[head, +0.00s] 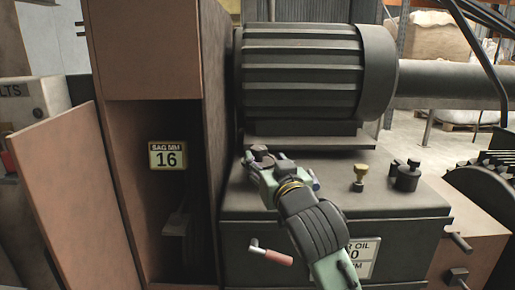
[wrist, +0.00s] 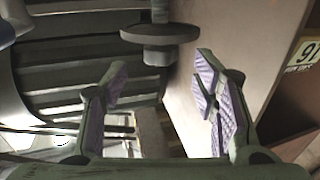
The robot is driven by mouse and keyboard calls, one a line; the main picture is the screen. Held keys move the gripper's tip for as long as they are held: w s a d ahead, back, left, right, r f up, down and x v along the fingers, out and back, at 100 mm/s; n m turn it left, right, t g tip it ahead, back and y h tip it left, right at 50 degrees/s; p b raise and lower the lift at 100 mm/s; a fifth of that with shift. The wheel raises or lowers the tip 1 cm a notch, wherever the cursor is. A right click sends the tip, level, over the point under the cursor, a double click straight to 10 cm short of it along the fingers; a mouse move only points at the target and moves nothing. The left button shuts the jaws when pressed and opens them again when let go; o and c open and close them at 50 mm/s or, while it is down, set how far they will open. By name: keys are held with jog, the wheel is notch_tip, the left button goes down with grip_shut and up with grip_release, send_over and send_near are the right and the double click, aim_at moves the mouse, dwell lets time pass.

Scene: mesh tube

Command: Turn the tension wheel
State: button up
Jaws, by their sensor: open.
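In the wrist view a dark round disc with a hub and stem (wrist: 160,34), which looks like the tension wheel, is at the top centre. My gripper (wrist: 163,78) is open, with its two purple-padded fingers apart and nothing between them. The disc lies beyond the fingertips, roughly centred between them, and no contact shows. In the head view my gripper (head: 266,168) is over the left part of the dark machine housing, below the ribbed motor. It and my arm hide part of the housing top, and the wheel is not clearly distinguishable there.
A ribbed motor (head: 302,72) stands behind my gripper. A red-handled crank (head: 272,256) juts from the housing front. A yellow fitting (head: 360,176) and dark knob (head: 407,178) stand to the right.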

aim_at(254, 154)
jog(key=p+x, duration=0.1)
jog(key=x, duration=0.6)
jog(key=shift+w+a, duration=0.1)
jog(key=shift+w, duration=0.2)
jog(key=shift+c, duration=0.3)
jog(key=c, duration=1.1)
jog(key=shift+a+m+h, duration=0.1)
jog(key=shift+m+h, duration=0.3)
jog(key=shift+h, duration=0.2)
jog(key=shift+m+t+h, duration=0.3)
jog(key=shift+m+h, duration=0.3)
jog(key=shift+h, duration=0.3)
jog(key=m+h, duration=0.2)
jog(key=h, duration=0.1)
jog(key=shift+f+m+h+p, duration=0.1)
jog(key=shift+m+h+p, duration=0.2)
jog(key=shift+h+p, duration=0.1)
jog(key=m+g+h, duration=0.1)
jog(key=m+h, duration=0.1)
jog(key=h, duration=0.1)
jog(key=m+g+h, duration=0.1)
jog(key=m+h, duration=0.1)
jog(key=h, duration=0.2)
jog(key=shift+d+m+g, duration=0.25)
jog(key=shift+m+g, duration=0.05)
